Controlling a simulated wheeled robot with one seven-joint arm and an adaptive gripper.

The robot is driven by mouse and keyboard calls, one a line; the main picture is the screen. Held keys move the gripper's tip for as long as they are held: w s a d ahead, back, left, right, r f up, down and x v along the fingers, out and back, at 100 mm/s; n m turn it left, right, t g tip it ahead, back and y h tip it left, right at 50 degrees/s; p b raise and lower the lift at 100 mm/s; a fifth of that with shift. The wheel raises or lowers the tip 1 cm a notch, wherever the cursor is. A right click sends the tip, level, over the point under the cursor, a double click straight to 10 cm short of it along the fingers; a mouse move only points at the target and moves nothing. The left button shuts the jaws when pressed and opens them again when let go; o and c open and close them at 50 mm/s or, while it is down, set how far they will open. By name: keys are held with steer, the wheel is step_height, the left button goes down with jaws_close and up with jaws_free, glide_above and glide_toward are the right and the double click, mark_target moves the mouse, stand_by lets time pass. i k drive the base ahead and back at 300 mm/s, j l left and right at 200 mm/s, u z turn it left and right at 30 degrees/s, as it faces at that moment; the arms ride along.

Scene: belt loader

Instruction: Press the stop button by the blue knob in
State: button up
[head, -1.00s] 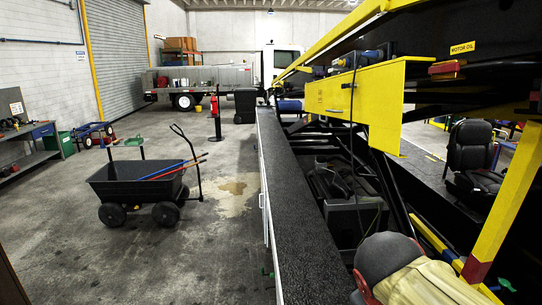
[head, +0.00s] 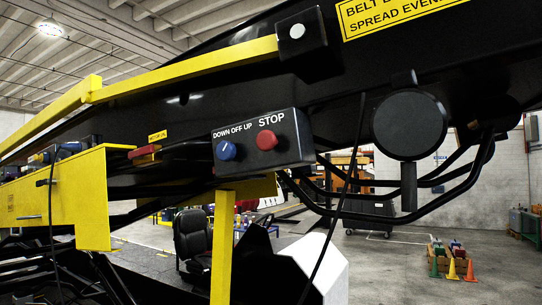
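A black control box (head: 262,143) is fixed to the side of the dark boom in the head view, a little left of the middle. On it a blue knob (head: 226,151) sits under the white words DOWN OFF UP. To its right a red stop button (head: 267,140) sits under the word STOP. Nothing covers either of them. My gripper is not in view.
A yellow rail (head: 185,70) runs above the box and a yellow post (head: 222,250) stands below it. A thin black cable (head: 338,215) hangs right of the box. A black seat (head: 192,238) is behind. Cones (head: 452,270) stand on the floor at right.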

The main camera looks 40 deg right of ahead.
mark_target(266, 141)
steer(key=z, duration=0.95)
